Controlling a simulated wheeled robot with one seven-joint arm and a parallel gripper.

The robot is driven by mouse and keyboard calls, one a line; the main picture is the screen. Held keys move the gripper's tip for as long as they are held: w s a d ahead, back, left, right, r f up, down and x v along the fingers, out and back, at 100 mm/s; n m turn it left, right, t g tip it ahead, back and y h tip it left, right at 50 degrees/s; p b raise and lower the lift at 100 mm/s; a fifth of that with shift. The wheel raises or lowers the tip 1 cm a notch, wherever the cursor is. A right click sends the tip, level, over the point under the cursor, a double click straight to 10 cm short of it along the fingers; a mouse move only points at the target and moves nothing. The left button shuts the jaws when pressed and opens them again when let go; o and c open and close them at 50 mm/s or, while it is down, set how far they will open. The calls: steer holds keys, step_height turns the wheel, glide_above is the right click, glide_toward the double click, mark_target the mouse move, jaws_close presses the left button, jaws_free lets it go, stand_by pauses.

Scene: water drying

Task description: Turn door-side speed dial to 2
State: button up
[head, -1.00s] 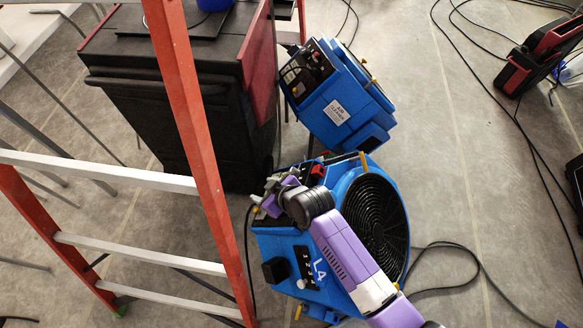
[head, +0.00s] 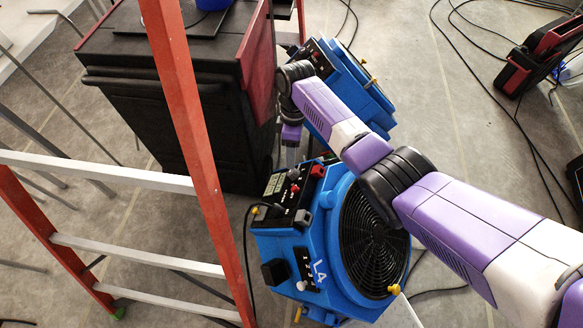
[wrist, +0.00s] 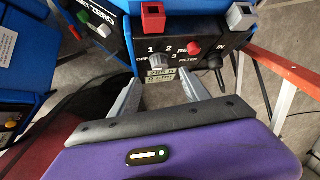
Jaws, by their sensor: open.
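A grey speed dial (wrist: 158,59) sits on the dark control panel of a blue machine in the wrist view, with OFF, 1, 2 and 3 marked around it. Its pointer is too small to read. My gripper (wrist: 160,82) is open, with one finger on each side below the dial. I cannot tell whether either finger touches it. In the head view the blue machine marked L4 (head: 330,240) has a round black fan grille. My gripper (head: 291,158) points down at its upper panel, and my wrist hides part of the view.
A red button (wrist: 194,48) is right of the dial. A second blue machine (head: 350,85) stands behind. A dark bin (head: 165,110) and an orange ladder (head: 190,130) stand close on the left. Cables (head: 490,110) cross the floor at right.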

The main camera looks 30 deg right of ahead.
mark_target(292, 171)
steer(key=f, duration=0.2)
steer(key=f+b, duration=0.1)
steer(key=f, duration=0.1)
steer(key=s+f, duration=0.1)
steer(key=f, duration=0.2)
steer(key=shift+a, duration=0.4)
steer(key=shift+s, duration=0.1)
jaws_close()
